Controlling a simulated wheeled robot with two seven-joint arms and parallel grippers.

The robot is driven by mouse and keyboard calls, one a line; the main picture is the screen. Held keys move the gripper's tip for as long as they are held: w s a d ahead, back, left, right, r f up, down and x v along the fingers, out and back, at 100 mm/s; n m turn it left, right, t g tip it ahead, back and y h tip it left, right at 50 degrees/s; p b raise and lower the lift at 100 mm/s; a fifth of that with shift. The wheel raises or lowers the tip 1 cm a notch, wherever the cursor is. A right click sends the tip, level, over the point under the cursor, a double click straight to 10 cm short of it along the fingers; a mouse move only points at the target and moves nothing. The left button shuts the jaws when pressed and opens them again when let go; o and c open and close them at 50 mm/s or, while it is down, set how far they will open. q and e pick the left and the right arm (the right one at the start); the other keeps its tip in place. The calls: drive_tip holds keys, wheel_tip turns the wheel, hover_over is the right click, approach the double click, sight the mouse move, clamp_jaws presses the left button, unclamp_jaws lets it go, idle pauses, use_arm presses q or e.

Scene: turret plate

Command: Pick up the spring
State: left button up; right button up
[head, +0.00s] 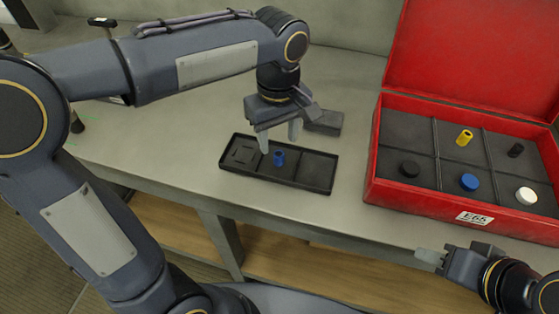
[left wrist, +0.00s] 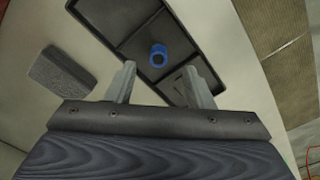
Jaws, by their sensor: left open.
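A small blue hollow cylinder (head: 279,158), which looks like the spring, stands in the middle compartment of a shallow black tray (head: 318,190) on the bench. It also shows in the left wrist view (left wrist: 158,53), its open top facing the camera. My left gripper (head: 279,143) points down over the tray. Its fingers are apart and empty, and the cylinder appears just beyond and between the fingertips in the left wrist view (left wrist: 162,66). My right gripper (head: 430,257) is at the bench's front edge on the right; I cannot tell its finger gap.
An open red case (head: 400,198) stands to the right, holding a yellow cylinder (head: 464,137), a blue disc (head: 469,182), a white disc (head: 526,195) and dark parts. A grey block (head: 325,122) lies behind the tray.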

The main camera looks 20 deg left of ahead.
sight(279, 153)
use_arm(q)
wheel_tip(279, 153, down, 6)
drive_tip(key=shift+w+r, duration=0.1)
drive_tip(key=shift+w, duration=0.05)
clamp_jaws()
idle(0.4)
drive_tip(key=shift+r, duration=0.1)
